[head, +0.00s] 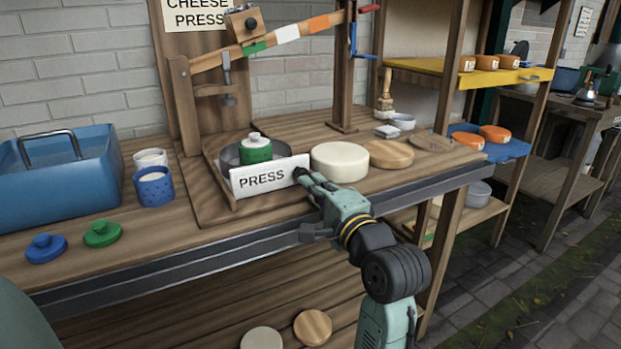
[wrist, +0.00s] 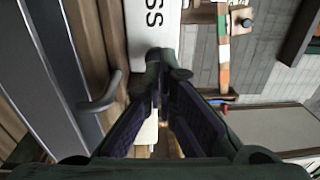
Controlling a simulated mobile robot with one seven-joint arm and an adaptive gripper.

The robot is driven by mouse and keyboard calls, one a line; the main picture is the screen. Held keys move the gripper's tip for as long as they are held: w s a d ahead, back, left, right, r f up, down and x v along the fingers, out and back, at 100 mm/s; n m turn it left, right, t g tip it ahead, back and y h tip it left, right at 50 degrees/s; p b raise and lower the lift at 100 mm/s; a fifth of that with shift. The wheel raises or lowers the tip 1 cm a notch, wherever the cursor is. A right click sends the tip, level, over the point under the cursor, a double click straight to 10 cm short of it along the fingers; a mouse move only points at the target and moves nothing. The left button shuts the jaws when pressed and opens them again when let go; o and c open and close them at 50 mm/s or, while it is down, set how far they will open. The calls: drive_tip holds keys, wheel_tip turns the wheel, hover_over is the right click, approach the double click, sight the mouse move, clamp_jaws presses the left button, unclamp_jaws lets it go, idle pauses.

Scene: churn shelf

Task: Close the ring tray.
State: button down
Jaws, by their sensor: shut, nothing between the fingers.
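Nothing in view is marked as the ring tray, and I cannot tell for certain which part it is. A long dark grey front (head: 180,264) runs along the bench edge; it also shows at the left of the wrist view (wrist: 50,80), with a curved grey handle (wrist: 100,104) beside it. My gripper (head: 302,177) is shut and empty above the bench front, at the right end of the white PRESS sign (head: 262,179). In the wrist view the closed fingertips (wrist: 160,62) are at the sign's edge (wrist: 152,22); I cannot tell whether they touch.
Behind the sign stands a green lidded pot (head: 256,153) in a grey pan. A white cheese wheel (head: 340,162) and a wooden disc (head: 391,154) lie to the right. A blue bin (head: 90,180) and a blue cup (head: 154,188) stand left. The press lever (head: 275,38) hangs above.

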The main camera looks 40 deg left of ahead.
sight(301, 173)
drive_tip(key=shift+x, duration=0.85)
drive_tip(key=p+x, duration=0.1)
drive_tip(key=x, duration=0.3)
drive_tip(key=shift+a+p, duration=0.1)
drive_tip(key=shift+p, duration=0.25)
drive_tip(key=shift+f, duration=0.1)
